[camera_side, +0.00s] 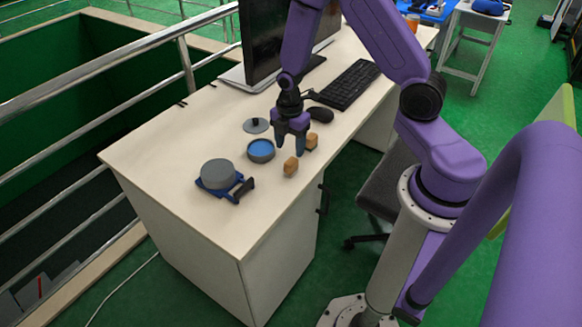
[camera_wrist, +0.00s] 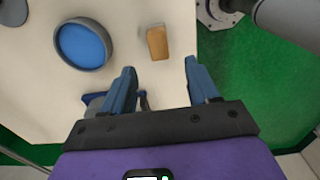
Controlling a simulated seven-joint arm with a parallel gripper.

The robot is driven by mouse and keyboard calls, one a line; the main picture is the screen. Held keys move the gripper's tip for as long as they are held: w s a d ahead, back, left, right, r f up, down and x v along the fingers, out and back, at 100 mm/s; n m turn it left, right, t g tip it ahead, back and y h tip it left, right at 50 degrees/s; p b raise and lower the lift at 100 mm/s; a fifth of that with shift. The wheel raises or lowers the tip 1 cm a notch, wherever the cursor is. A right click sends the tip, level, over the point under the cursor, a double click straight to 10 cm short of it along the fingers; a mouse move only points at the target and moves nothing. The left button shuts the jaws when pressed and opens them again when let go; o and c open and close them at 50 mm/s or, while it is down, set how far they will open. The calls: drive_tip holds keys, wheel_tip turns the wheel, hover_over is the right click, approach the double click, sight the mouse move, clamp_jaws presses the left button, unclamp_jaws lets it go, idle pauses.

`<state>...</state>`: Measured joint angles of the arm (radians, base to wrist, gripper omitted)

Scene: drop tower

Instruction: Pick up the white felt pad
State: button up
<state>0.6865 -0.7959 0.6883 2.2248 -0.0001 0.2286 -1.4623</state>
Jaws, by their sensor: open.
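I cannot make out a white felt pad in either view; a white pad would be hard to tell from the pale tabletop (camera_side: 190,140). My gripper (camera_side: 290,147) points down over the desk, just right of a grey bowl with a blue inside (camera_side: 260,151) and close to two small wooden blocks, one nearer (camera_side: 291,166) and one farther (camera_side: 311,141). In the wrist view my gripper (camera_wrist: 160,67) has its blue-grey fingers spread, with only bare tabletop visible between the tips. One wooden block (camera_wrist: 157,42) lies just beyond the fingertips, and the bowl (camera_wrist: 83,65) is to its left.
A grey round piece on a blue base with a dark handle (camera_side: 217,176) stands toward the desk's near left. A grey knobbed lid (camera_side: 256,125), mouse (camera_side: 320,114), keyboard (camera_side: 347,86) and monitor (camera_side: 270,40) are farther back. The desk's left part is clear.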

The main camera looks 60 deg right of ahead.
sight(291, 161)
drive_tip(key=shift+f, duration=1.4)
drive_tip(key=shift+d+f, duration=0.2)
drive_tip(key=shift+f, duration=1.1)
drive_tip(key=shift+d+f, duration=0.15)
drive_tip(key=shift+f, duration=1.15)
drive_tip(key=c, duration=1)
